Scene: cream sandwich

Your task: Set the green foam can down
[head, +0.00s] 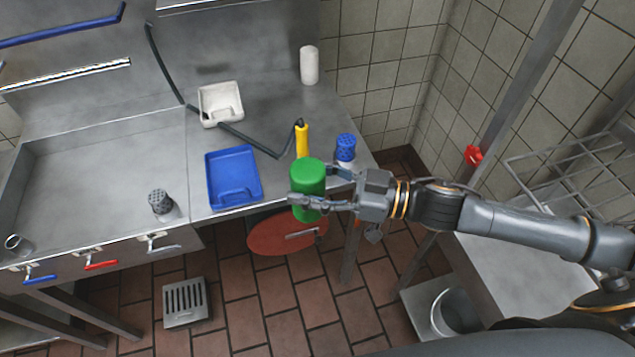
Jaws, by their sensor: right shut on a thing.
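The green foam can (309,178) is upright in the head view, right of centre. My right gripper (309,187) is shut on it, with one finger in front and the other behind at its right side. The can shows at the front edge of the steel counter (280,190), with its lower part overlapping the floor and a red round thing below. Whether its base touches anything cannot be told. My left gripper is not in view.
A blue tray (234,178) lies left of the can. A yellow-handled tool (302,140) and a blue-topped shaker (345,150) are close behind it. A white container (220,104) and white cylinder (309,65) stand farther back. A grey-topped shaker (161,205) stands at left.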

